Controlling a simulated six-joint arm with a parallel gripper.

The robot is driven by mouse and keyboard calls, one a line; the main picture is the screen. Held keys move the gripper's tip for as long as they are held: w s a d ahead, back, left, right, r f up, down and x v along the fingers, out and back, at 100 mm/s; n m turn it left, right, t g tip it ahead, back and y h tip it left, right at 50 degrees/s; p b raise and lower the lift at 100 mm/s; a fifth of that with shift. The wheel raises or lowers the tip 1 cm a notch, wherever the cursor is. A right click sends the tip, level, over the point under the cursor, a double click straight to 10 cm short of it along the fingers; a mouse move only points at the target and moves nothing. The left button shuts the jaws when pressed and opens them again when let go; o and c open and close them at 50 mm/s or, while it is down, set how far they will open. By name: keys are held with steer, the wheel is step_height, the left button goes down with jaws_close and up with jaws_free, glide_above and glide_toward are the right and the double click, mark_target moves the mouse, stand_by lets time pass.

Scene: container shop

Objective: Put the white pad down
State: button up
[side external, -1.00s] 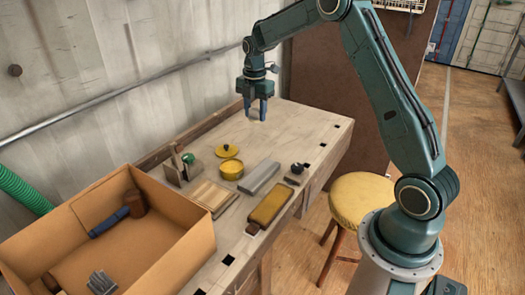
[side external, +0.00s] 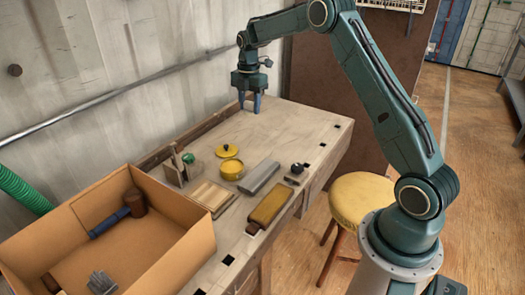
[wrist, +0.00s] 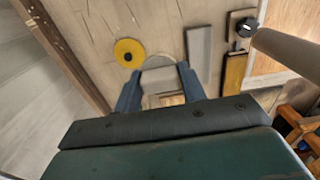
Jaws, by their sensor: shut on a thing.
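My gripper (side external: 249,105) is above the far end of the workbench, pointing down. In the wrist view its two blue fingers (wrist: 160,88) are shut on the white pad (wrist: 158,78), a pale, round, flat thing held between the tips. In the side view the pad is too small and hidden by the fingers to make out clearly. The fingertips look close over the bare bench top (side external: 290,122); I cannot tell the exact gap beneath them.
A cardboard box (side external: 185,262) stands front left. The far bench top is mostly clear.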

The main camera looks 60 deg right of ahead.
mark_target(251, 156)
step_height(251, 156, down, 18)
steer(key=shift+r, duration=0.2)
stand_by(0.7)
steer(key=shift+f, duration=0.15)
steer(key=o, duration=0.9)
steer(key=shift+o, duration=0.2)
step_height(251, 156, up, 12)
steer(key=shift+r, duration=0.2)
stand_by(0.5)
